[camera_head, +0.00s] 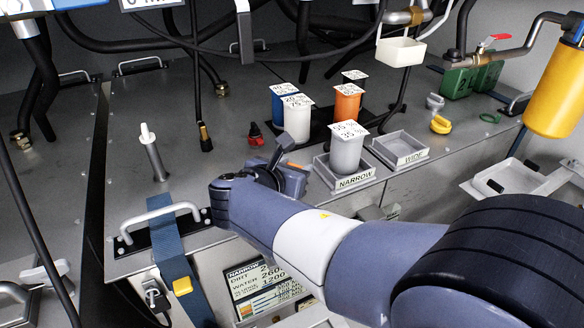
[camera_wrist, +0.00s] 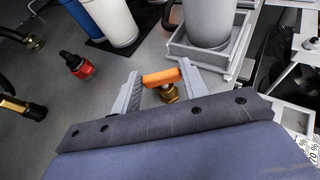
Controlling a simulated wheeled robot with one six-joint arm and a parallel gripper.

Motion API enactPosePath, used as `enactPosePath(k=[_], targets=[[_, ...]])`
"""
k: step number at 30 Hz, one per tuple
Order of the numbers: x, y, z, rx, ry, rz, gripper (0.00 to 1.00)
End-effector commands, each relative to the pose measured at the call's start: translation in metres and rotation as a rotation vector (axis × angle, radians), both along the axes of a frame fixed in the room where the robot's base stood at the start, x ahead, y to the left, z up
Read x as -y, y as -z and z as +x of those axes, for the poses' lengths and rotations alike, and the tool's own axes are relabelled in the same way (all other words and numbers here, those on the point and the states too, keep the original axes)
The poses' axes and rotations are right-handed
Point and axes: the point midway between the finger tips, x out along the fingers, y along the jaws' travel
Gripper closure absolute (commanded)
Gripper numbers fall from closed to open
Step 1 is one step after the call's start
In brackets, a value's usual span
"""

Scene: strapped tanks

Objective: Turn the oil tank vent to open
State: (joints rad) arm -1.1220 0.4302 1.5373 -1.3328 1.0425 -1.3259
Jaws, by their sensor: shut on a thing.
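The vent shows in the wrist view as an orange bar handle (camera_wrist: 161,77) above a brass fitting (camera_wrist: 169,94) on the grey tank top. My gripper (camera_wrist: 159,80) is shut on the orange handle, with one grey finger at each end of it. The handle lies crosswise between the fingers, nearly level in the picture. In the head view my gripper (camera_head: 287,162) reaches down beside the NARROW tray, and only a small orange piece of the handle (camera_head: 297,165) shows. The brass fitting is hidden there. I cannot tell whether the vent is open.
The NARROW tray (camera_head: 356,184) holding a grey-white cartridge (camera_head: 347,150) stands close right of my gripper. Blue, white and orange cartridges stand behind. A red fitting (camera_wrist: 76,66) is to the left. A capped grey tube (camera_head: 153,155) and a strapped handle (camera_head: 160,212) stand further left.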

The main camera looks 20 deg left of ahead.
Motion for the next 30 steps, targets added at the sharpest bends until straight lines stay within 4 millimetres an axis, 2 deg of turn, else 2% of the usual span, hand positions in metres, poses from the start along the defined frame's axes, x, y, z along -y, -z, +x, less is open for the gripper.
enactPosePath(k=[8,9,17,25,30], targets=[[0.000,-0.001,0.000,0.000,-0.006,0.001,0.81],[0.000,-0.001,0.000,0.000,-0.006,0.001,0.57],[0.000,0.000,0.000,0.000,-0.005,0.001,0.36],[0.000,-0.001,-0.002,0.000,-0.005,0.000,0.36],[-0.001,-0.011,-0.021,0.000,-0.009,0.000,0.36]])
